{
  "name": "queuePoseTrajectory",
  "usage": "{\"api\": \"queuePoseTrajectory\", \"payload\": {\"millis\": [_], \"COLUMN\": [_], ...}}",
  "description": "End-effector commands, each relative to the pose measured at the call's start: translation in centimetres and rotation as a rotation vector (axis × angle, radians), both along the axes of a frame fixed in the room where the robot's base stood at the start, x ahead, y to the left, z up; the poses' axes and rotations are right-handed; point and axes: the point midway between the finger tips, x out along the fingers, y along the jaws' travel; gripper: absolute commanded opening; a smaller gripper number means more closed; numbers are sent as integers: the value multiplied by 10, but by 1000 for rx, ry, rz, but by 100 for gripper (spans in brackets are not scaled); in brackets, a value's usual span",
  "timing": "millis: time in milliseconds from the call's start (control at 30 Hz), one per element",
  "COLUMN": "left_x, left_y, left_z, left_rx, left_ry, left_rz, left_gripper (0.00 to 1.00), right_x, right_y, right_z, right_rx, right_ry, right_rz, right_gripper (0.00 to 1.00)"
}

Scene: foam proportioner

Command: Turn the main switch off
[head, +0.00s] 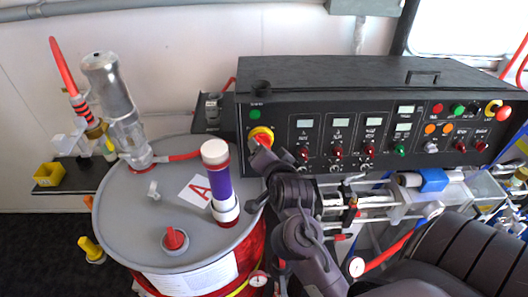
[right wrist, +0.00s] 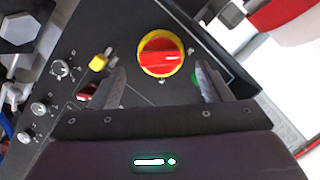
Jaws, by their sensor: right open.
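The main switch, a red rotary knob on a yellow round plate, sits at the left end of the black control panel; it shows in the head view (head: 261,135) and the right wrist view (right wrist: 160,53). In the right wrist view its red bar lies roughly level, with a white mark on it. My right gripper (right wrist: 160,72) is open, its two fingers on either side of the knob's front and apart from it. In the head view my right gripper (head: 267,146) partly covers the switch. Any contact cannot be told. My left gripper is not in view.
The black panel (head: 350,80) carries several knobs, displays and buttons. A yellow-red emergency button (head: 493,108) is at its right. A grey-topped red drum (head: 120,225) with a purple tube (head: 221,185) stands left of my arm. Pipes and fittings lie below the panel.

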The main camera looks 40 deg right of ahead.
Motion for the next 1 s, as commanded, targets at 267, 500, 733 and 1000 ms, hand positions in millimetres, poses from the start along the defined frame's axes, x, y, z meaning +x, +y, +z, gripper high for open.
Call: {"api": "queuePoseTrajectory", "payload": {"millis": [267,500,733,1000], "left_x": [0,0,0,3], "left_y": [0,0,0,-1], "left_z": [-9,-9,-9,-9], "left_rx": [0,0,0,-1], "left_ry": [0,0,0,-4], "left_rz": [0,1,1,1], "left_gripper": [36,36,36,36], "right_x": [-31,-33,-33,-33], "right_y": [11,12,12,12], "right_z": [11,13,13,13], "right_rx": [1,1,1,1], "right_ry": [2,1,1,1], "right_rz": [-1,0,0,0], "right_gripper": [71,71,71,71]}}
